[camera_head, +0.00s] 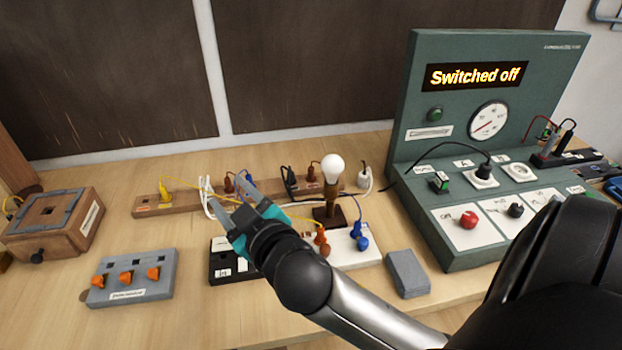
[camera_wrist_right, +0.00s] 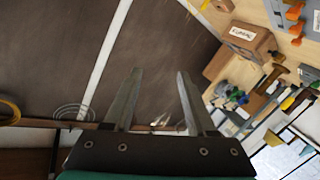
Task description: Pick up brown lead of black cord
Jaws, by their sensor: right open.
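Several coloured leads stand along a long wooden rail (camera_head: 180,204) at the back of the bench in the head view. Black leads (camera_head: 287,176) and a dark red-brown lead (camera_head: 312,173) stand left of the bulb, with a thin black cord near them. I cannot tell for sure which is the brown lead of the black cord. My right gripper (camera_head: 227,193) is open above the middle of the bench, in front of the rail, hiding part of it. In the right wrist view its fingers (camera_wrist_right: 160,72) are apart with nothing between them. My left gripper is not in view.
A bulb (camera_head: 333,167) stands on a wooden holder beside a white block with orange and blue plugs. A green panel (camera_head: 425,120) reading "Switched off" stands right. A grey block with orange levers (camera_head: 160,290) and a wooden box (camera_head: 40,232) are left; bare bench lies between.

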